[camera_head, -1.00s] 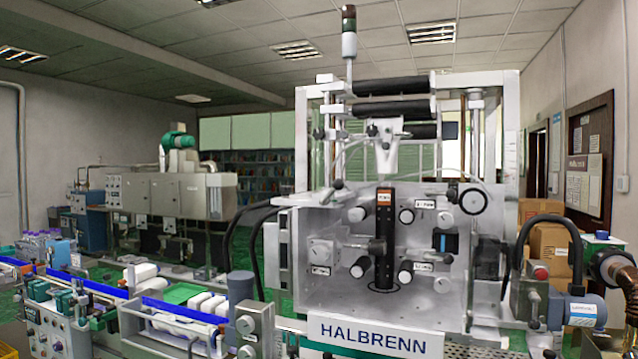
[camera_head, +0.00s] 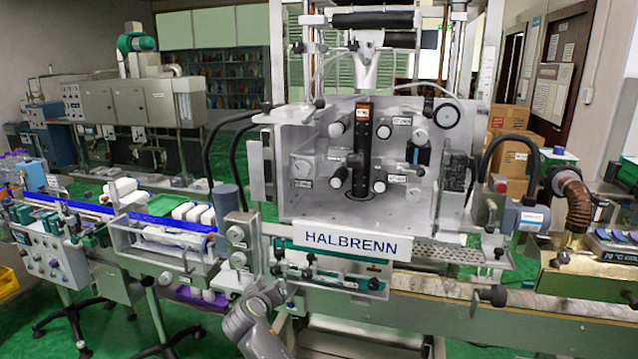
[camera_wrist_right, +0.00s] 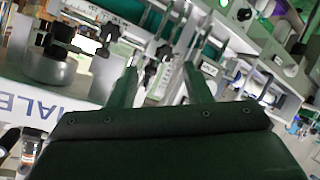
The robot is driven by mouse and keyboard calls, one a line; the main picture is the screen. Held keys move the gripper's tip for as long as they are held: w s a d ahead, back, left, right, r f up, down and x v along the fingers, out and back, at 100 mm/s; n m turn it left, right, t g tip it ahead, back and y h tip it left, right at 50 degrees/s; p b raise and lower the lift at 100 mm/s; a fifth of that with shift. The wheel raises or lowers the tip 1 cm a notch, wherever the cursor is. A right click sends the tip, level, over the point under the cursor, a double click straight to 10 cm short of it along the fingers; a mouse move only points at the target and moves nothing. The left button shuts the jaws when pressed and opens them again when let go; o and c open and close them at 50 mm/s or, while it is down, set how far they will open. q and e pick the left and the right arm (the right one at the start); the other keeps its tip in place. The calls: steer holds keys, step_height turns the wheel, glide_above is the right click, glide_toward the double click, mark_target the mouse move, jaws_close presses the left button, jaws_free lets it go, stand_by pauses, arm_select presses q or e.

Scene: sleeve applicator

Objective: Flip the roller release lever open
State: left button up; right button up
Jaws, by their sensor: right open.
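The HALBRENN machine's front panel (camera_head: 322,188) stands at centre in the head view. A dark upright bar (camera_head: 363,135) with an orange label is at its middle, and a short grey handle (camera_head: 352,160) crosses it. Several round knobs and small labels surround the bar. I cannot tell which part is the roller release lever. My right gripper (camera_wrist_right: 160,78) shows in the right wrist view with its two dark fingers apart and nothing visible between them. Part of the HALBRENN sign (camera_wrist_right: 30,105) shows left of it. My left gripper is not identifiable in either view.
A grey arm link of mine (camera_head: 250,322) rises low in front of the machine. The HALBRENN sign (camera_head: 345,242) hangs below the panel. A conveyor with white packs (camera_head: 190,213) is at left. A blue-grey motor unit (camera_head: 528,216) juts out at right.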

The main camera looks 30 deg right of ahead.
mark_target(317, 103)
step_height(317, 103, up, 22)
steer(key=a+m+h+p, duration=0.1)
steer(key=m+h+p, duration=0.1)
steer(key=m+h, duration=0.15)
steer(key=s+r+m+g+h+p, duration=0.15)
steer(key=s+r+m, duration=0.35)
steer(key=r, duration=0.6)
steer(key=s+r+m+h+p, duration=0.15)
steer(key=s+r+m, duration=0.3)
steer(key=r, duration=0.75)
steer(key=shift+n+h, duration=0.3)
steer(key=shift+h, duration=0.15)
steer(key=p+x, duration=0.7)
steer(key=x, duration=0.8)
steer(key=shift+d+f, duration=0.2)
steer(key=shift+w+d+f+p, duration=0.15)
steer(key=shift+w+d+p, duration=0.2)
steer(key=shift+d, duration=0.3)
